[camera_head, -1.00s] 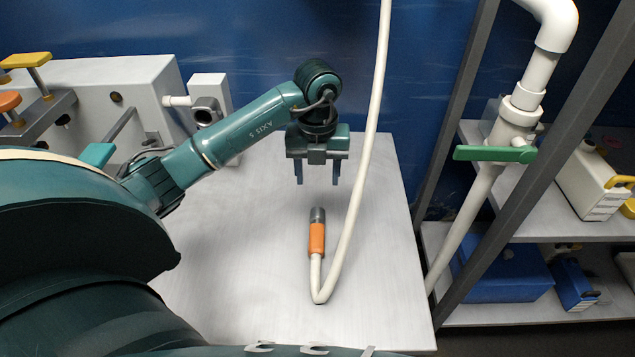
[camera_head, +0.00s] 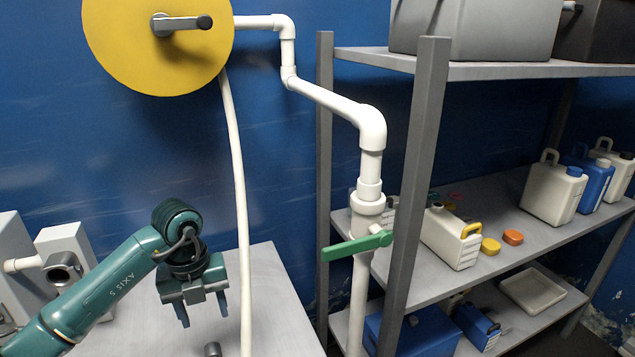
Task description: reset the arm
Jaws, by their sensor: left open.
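My left gripper (camera_head: 203,305) hangs over the light grey table (camera_head: 278,300) at the lower left, its two fingers apart and pointing down with nothing between them. The teal left arm (camera_head: 100,297) reaches in from the lower left corner. The grey tip of the hose nozzle (camera_head: 213,349) shows at the bottom edge, below and apart from the gripper; the rest of the nozzle is out of frame. My right gripper is not in view.
A white hose (camera_head: 238,190) hangs from the yellow reel (camera_head: 150,45), just right of the gripper. A white pipe with a green valve handle (camera_head: 357,245) stands by the grey shelf rack (camera_head: 412,190).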

